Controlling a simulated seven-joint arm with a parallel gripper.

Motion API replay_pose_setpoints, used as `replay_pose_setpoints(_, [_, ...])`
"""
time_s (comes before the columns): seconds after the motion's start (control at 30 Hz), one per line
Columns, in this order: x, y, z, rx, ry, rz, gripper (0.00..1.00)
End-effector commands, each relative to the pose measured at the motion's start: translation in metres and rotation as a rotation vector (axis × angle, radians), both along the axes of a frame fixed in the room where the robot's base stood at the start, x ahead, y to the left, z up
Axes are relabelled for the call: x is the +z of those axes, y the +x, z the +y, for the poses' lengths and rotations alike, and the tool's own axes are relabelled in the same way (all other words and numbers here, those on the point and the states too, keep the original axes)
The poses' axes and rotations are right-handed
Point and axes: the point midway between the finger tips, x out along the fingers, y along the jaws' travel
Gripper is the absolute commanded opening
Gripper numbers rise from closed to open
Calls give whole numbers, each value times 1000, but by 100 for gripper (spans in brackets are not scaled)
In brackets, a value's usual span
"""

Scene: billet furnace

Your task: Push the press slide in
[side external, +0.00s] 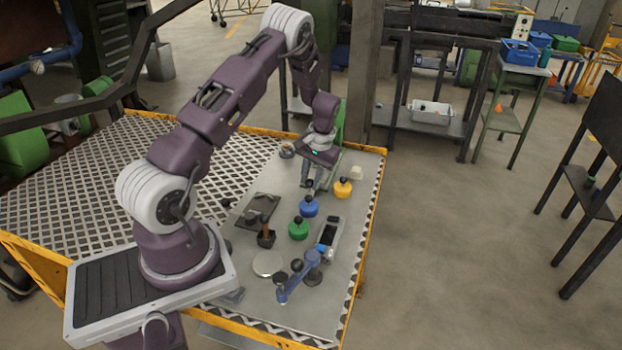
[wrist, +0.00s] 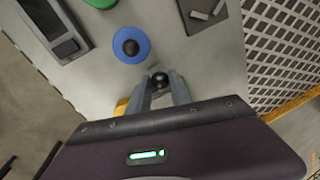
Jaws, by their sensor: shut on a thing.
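My gripper (side external: 313,186) points down at the far end of the metal table, in front of a green upright frame (side external: 340,118) that may be the press. In the wrist view my gripper (wrist: 160,88) is shut on a round black knob (wrist: 160,79) between its fingertips. The knob seems to belong to the press slide, but the slide's body is hidden by my gripper and wrist. I cannot tell how far in the slide stands.
Near my gripper stand a blue knobbed piece (side external: 308,206), a yellow one (side external: 343,188) and a green one (side external: 298,229). A grey device (side external: 329,240), a blue lever (side external: 297,279), a dark plate (side external: 256,209) and a pale disc (side external: 268,264) lie nearer. Perforated grating (side external: 90,180) covers the left.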

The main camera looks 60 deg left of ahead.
Motion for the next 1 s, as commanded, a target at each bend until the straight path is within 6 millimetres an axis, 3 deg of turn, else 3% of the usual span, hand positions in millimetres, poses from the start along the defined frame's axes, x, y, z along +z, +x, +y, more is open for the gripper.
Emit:
replay_pose_setpoints(0.77, [1, 2, 2, 1, 1, 0, 0])
replay_pose_setpoints(1.0, [0, 35, 36, 2, 6, -4, 0])
